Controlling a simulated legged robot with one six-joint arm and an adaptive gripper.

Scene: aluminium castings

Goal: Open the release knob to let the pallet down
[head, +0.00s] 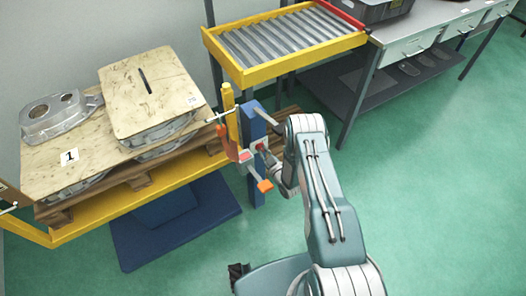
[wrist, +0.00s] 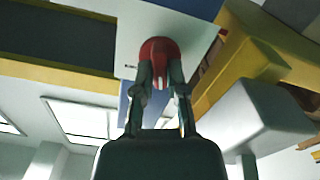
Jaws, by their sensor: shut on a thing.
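The release knob (wrist: 158,48) is red and round and sits between the fingertips of my gripper (wrist: 161,70) in the wrist view. The fingers are shut on it from both sides. In the head view the knob (head: 259,146) is a small red spot on the post, partly hidden by my gripper (head: 268,155). The wooden pallet (head: 137,182) rests on a yellow lift frame (head: 165,190) at the left. It carries plywood sheets (head: 150,90) and aluminium castings (head: 52,112).
A roller conveyor (head: 285,40) with a yellow frame is above, and a grey workbench (head: 430,25) is at upper right. The green floor at right is clear.

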